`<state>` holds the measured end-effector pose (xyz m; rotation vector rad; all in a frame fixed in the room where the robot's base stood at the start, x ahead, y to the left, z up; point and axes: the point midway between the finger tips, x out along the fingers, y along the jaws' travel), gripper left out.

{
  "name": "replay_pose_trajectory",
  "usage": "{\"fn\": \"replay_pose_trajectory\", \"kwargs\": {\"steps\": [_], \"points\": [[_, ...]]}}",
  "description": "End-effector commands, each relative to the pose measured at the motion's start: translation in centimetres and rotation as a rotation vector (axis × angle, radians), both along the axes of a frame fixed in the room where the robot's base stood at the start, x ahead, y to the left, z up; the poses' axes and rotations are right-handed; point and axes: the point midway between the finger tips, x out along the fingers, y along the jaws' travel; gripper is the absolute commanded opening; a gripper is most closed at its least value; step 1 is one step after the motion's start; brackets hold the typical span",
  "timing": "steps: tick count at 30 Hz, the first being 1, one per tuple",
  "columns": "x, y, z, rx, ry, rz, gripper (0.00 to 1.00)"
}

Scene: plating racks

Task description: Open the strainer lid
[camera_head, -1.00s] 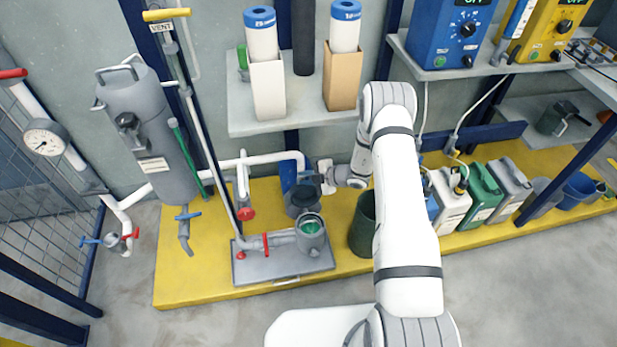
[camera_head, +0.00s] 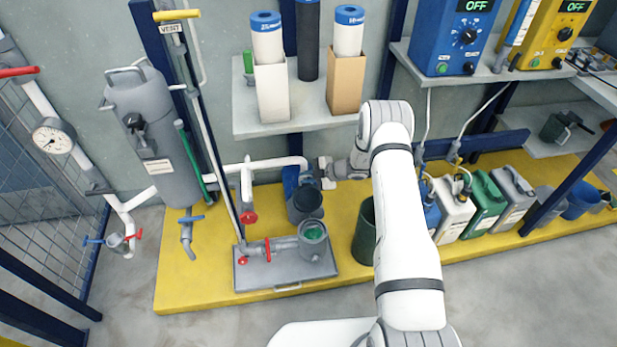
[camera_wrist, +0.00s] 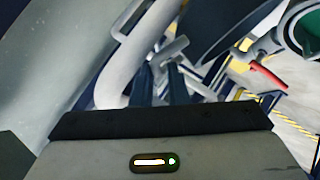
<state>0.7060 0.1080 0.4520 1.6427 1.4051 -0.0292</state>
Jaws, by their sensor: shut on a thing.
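The strainer (camera_head: 313,254) is a grey pot on a grey base plate, with its mouth uncovered and green showing inside. Its mouth also shows at the top right of the wrist view (camera_wrist: 289,28). A dark round disc, apparently the lid (camera_head: 307,204), stands tilted back behind the pot. It looms dark at the top of the wrist view (camera_wrist: 215,25). My gripper (camera_wrist: 159,80) is behind the pot, beside the disc, its fingers shut around a thin grey bar that looks like the lid's handle. The exact grip is partly hidden.
A dark green bin (camera_head: 364,235) stands right of the strainer, close under my arm. A red-handled pipe (camera_head: 267,249) joins the strainer on the left. A blue unit (camera_head: 291,178) and white pipes lie behind. A shelf (camera_head: 270,125) with boxed tubes hangs above.

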Motion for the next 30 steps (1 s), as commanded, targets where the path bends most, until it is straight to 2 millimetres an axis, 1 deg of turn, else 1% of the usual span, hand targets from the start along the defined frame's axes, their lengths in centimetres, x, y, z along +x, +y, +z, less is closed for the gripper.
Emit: {"fn": "replay_pose_trajectory", "kwargs": {"steps": [1, 4, 5, 11, 19, 22, 25, 30], "points": [[0.1, 0.5, -0.6, -0.003, 0.003, -0.005, 0.0], [0.2, 0.5, -0.6, -0.004, 0.002, -0.005, 0.0], [0.2, 0.5, -0.6, -0.004, 0.002, -0.005, 0.14], [0.2, 0.5, -0.6, -0.005, -0.001, -0.004, 0.3], [0.0, 0.5, -0.6, -0.005, 0.001, -0.001, 0.3], [-0.1, 0.1, -0.3, -0.005, 0.001, -0.002, 0.3], [-0.5, -1.0, 0.7, -0.004, -0.001, -0.004, 0.3], [-1.4, -3.5, 2.8, -0.001, -0.006, -0.009, 0.3]]}}
